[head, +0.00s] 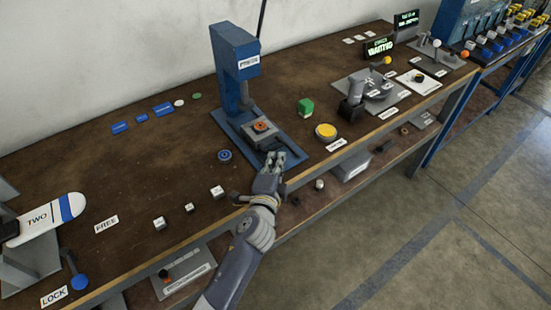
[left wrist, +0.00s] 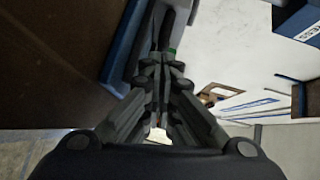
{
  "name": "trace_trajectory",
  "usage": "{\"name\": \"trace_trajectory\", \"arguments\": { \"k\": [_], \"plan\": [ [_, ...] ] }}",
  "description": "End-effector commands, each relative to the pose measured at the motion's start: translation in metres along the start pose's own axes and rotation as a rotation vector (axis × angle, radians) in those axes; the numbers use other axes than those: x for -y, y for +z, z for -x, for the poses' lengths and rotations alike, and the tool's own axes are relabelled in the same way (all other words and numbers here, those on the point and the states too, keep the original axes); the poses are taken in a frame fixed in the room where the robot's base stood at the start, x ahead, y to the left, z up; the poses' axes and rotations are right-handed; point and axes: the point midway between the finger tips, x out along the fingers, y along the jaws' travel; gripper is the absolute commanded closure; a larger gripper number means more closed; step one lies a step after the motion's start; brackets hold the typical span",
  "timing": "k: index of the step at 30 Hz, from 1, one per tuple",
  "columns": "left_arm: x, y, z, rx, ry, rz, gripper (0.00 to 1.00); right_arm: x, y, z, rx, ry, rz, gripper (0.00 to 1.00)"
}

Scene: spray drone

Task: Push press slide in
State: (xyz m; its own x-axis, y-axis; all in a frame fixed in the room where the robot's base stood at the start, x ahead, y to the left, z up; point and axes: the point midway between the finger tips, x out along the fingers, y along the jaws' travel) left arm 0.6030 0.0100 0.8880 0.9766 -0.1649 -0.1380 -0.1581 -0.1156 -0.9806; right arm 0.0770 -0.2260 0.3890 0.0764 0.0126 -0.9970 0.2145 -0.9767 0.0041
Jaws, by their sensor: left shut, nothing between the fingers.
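The blue press (head: 236,65) stands on the workbench in the head view, with a tall column, an overhanging head and a flat blue base. Its grey slide (head: 247,132) sits on the base partly in front of the column and carries a small part with an orange ring (head: 262,126). My left gripper (head: 274,157) is shut and empty at the front of the slide; I cannot tell whether it touches. In the left wrist view the closed fingers (left wrist: 158,62) point along a blue-edged part, and the press head (left wrist: 299,18) shows at upper right. My right gripper is out of view.
A blue round button (head: 224,155) and several white cubes lie to the left. The bench's front edge (head: 340,155) runs under my left arm.

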Motion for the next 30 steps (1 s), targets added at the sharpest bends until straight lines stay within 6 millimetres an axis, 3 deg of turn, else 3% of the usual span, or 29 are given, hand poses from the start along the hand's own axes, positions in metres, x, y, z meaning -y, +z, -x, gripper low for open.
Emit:
{"name": "trace_trajectory", "arguments": {
  "k": [11, 21, 30],
  "plan": [
    [0.001, 0.003, -0.003, 0.0, -0.001, -0.001, 1.0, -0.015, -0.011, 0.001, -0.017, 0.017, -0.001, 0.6],
    [0.015, 0.051, -0.05, 0.002, -0.002, -0.003, 1.0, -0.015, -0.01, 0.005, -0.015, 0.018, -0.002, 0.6],
    [0.017, 0.06, -0.058, 0.004, -0.001, 0.0, 1.0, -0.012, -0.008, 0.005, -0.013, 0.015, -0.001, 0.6]
  ]
}}
